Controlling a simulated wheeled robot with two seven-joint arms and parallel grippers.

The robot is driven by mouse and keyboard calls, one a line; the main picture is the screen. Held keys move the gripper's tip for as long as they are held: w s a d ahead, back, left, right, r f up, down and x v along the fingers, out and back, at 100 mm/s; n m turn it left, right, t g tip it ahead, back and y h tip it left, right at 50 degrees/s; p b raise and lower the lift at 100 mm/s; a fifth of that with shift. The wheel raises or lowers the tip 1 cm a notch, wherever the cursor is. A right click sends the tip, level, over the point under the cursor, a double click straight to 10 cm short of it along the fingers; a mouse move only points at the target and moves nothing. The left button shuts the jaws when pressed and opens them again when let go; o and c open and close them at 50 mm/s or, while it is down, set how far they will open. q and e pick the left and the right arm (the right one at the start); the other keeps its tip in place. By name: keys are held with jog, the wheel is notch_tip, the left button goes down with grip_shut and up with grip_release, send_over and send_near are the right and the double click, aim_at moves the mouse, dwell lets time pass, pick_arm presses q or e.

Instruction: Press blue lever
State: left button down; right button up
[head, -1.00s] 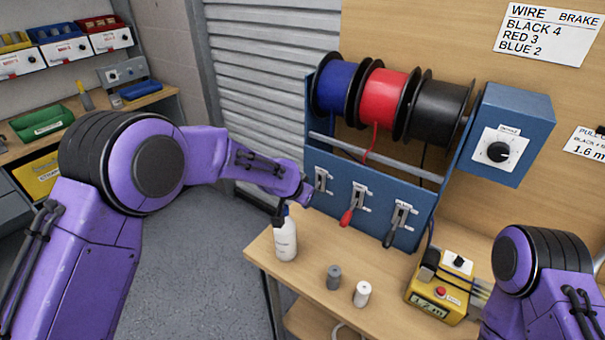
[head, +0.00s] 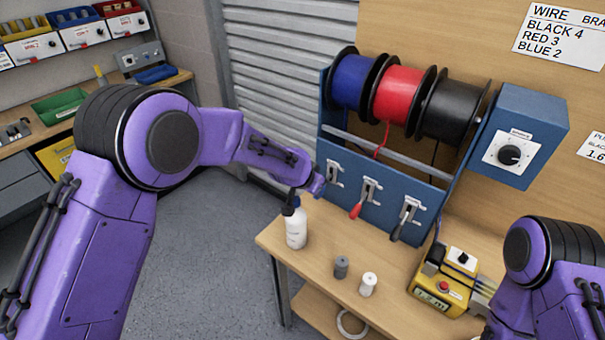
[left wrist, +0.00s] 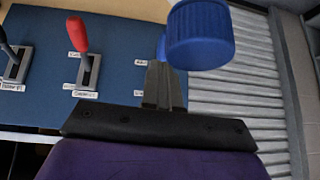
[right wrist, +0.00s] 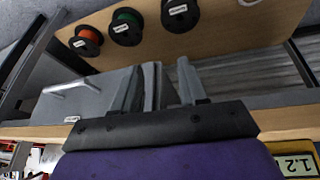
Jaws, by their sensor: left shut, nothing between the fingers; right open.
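The blue lever's mount (head: 335,173) is leftmost of three on the blue panel. In the head view its handle is hidden by my left gripper. In the left wrist view, a sliver of blue (left wrist: 161,46), apparently that handle, shows just beyond my fingertips, partly behind a ribbed blue cap. My left gripper (left wrist: 163,68) is shut and empty, close to that handle; I cannot tell whether they touch. The red lever (head: 356,211) and the black lever (head: 397,233) hang down to the right. My right gripper (right wrist: 160,85) is open and empty.
A white bottle (head: 296,232) with a dark blue top stands below my left wrist. A grey cylinder (head: 341,267), a white one (head: 368,284) and a yellow meter (head: 444,288) are on the bench. Blue, red and black wire spools (head: 402,95) hang above the panel.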

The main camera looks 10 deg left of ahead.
pick_arm(q)
jog(key=s+a+r+b, duration=0.1)
jog(key=s, duration=0.1)
jog(key=s+a+r+b, duration=0.1)
jog(key=s+r+b, duration=0.2)
jog(key=s+r, duration=0.1)
jog(key=s, duration=0.1)
jog(key=shift+s+a+r+b, duration=0.1)
jog(key=shift+a+b, duration=0.2)
jog(key=shift+a, duration=0.1)
jog(key=shift+s+a+r, duration=0.1)
jog(key=shift+s+r, duration=0.25)
jog(key=shift+s, duration=0.2)
pick_arm(e)
notch_tip(320, 180, down, 3)
jog(key=shift+s+r, duration=0.15)
jog(key=shift+r, duration=0.05)
